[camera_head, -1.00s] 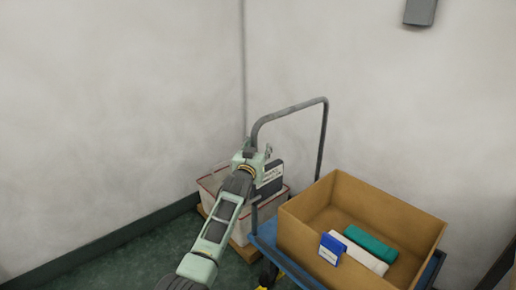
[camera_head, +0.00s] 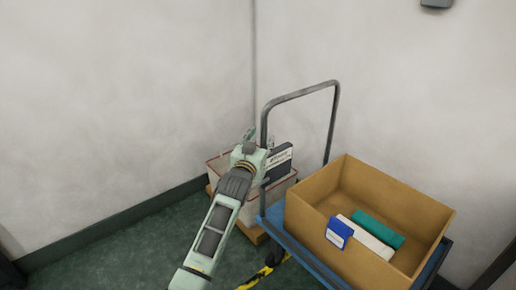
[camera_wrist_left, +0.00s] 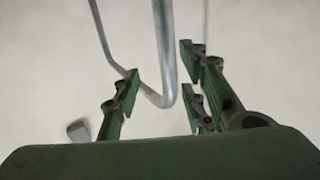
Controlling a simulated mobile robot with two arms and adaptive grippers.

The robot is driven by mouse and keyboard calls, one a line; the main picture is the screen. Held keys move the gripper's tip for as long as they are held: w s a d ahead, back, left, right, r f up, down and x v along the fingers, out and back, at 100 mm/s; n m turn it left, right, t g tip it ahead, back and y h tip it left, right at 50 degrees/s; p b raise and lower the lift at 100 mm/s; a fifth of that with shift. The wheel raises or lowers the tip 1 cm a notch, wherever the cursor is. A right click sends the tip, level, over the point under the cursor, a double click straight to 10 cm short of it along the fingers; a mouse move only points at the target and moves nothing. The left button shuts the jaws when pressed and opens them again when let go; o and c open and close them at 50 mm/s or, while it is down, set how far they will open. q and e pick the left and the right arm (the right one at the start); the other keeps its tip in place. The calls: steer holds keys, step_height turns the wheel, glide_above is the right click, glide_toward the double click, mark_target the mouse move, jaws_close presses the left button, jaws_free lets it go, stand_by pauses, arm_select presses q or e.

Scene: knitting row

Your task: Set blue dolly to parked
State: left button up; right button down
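The blue dolly (camera_head: 303,262) stands at the lower right in the head view, with a grey tubular push handle (camera_head: 337,110) rising at its far-left end. It carries an open cardboard box. My left gripper (camera_head: 251,136) is just left of the handle's near post in the head view. In the left wrist view the left gripper (camera_wrist_left: 160,73) has its fingers spread apart, and the bent handle tube (camera_wrist_left: 166,45) appears in the gap between them. I cannot tell how far beyond the fingertips the tube is. My right gripper is not in view.
The cardboard box (camera_head: 318,222) holds a blue-and-white item, a white item and a teal item. A pale red-rimmed bin (camera_head: 284,189) with a dark labelled panel stands behind my gripper on a wooden base. Walls meet behind it. Yellow-black tape (camera_head: 262,275) marks the green floor.

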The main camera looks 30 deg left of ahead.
arm_select(q)
steer(key=shift+s+d, duration=0.25)
steer(key=shift+s, duration=0.8)
steer(key=shift+s+d, duration=0.2)
steer(key=shift+s, duration=0.8)
